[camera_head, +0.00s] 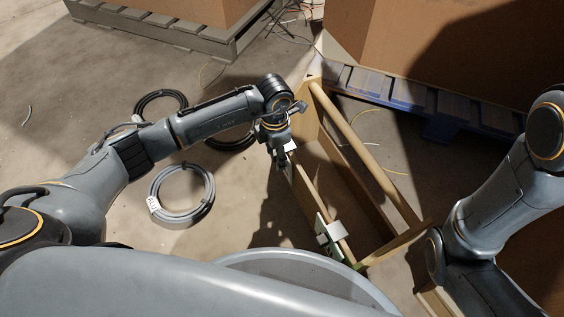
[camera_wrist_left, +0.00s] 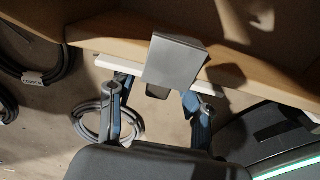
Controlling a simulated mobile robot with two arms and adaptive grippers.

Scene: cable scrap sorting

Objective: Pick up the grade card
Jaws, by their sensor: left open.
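A wooden tote (camera_head: 358,157) with a round bar handle stands on the floor in the middle of the head view. My left gripper (camera_head: 281,160) is at its near left wall, pointing down. In the left wrist view, a grey metal clip (camera_wrist_left: 176,61) sits over the wooden wall's edge. A thin white edge, likely a card (camera_wrist_left: 206,88), shows under it. My left gripper (camera_wrist_left: 152,97) is open, with its fingers on either side below the clip; contact cannot be told. A second clip (camera_head: 330,233) with a white and green card (camera_head: 322,229) is farther along the same wall. My right gripper is out of view.
A grey cable coil (camera_head: 181,195) with a white tag and black coils (camera_head: 160,104) lie left of the tote. A blue pallet (camera_head: 420,103) with a large box stands behind it; another pallet (camera_head: 170,32) is at the upper left. My right arm is close on the right.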

